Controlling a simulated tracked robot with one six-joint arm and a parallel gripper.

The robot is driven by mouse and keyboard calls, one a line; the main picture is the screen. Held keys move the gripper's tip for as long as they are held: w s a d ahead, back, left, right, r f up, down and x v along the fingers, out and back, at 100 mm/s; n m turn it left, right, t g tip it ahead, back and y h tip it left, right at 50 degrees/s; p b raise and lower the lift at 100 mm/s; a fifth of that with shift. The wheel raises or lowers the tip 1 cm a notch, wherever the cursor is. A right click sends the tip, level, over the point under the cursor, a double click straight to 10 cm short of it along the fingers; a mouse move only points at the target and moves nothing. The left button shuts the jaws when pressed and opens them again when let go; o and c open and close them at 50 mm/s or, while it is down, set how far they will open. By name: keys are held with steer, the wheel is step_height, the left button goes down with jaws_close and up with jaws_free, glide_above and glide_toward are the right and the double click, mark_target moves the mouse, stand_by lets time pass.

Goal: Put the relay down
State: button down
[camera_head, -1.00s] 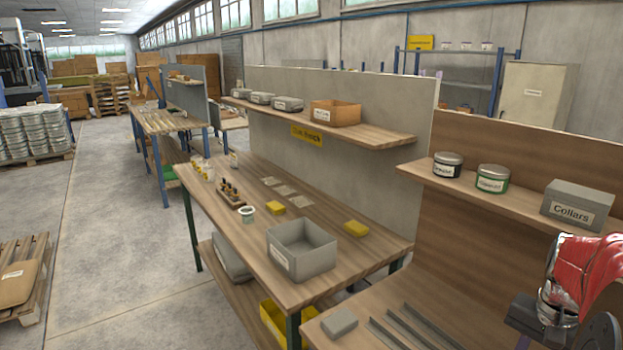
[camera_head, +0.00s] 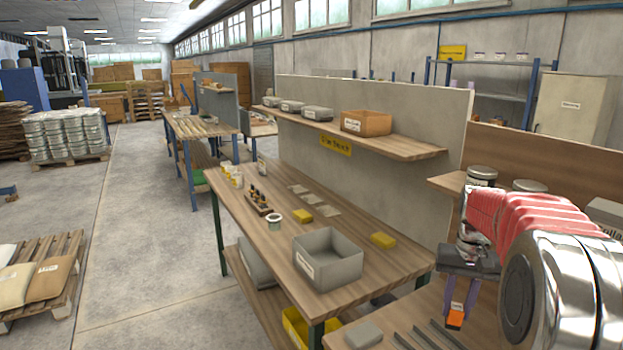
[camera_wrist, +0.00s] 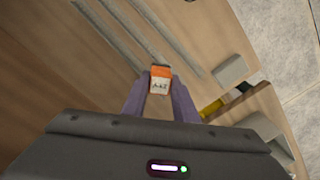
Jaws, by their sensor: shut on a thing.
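My gripper (camera_head: 457,308) is at the right of the head view, with its fingers pointing down above the near right bench. It is shut on the relay (camera_head: 454,320), a small orange block with a pale label, which sticks out at the fingertips. In the wrist view, the relay (camera_wrist: 160,80) shows between the two purple fingers of my gripper (camera_wrist: 160,95). The relay appears held in the air over the bare wooden bench top. The far part of the relay is hidden by the fingers in the head view.
Grey rails (camera_wrist: 140,40) and a grey block (camera_wrist: 230,70) lie on the near bench (camera_wrist: 90,90). A neighbouring bench holds an open grey bin (camera_head: 328,262), yellow blocks (camera_head: 383,240) and small bottles. Tins (camera_head: 481,176) stand on the shelf behind my arm.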

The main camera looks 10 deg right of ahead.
steer(key=w+a+f+n, duration=0.1)
steer(key=w+a+f, duration=0.1)
steer(key=a, duration=0.5)
steer(key=w+a+f+n, duration=0.2)
steer(key=w+a, duration=0.3)
steer(key=a, duration=0.3)
steer(key=w+a+f+n, duration=0.2)
steer(key=w+a, duration=0.1)
steer(key=a, duration=0.5)
steer(key=shift+w+f, duration=0.2)
steer(key=shift+w, duration=0.15)
steer(key=shift+a, duration=0.55)
steer(key=shift+s, duration=0.1)
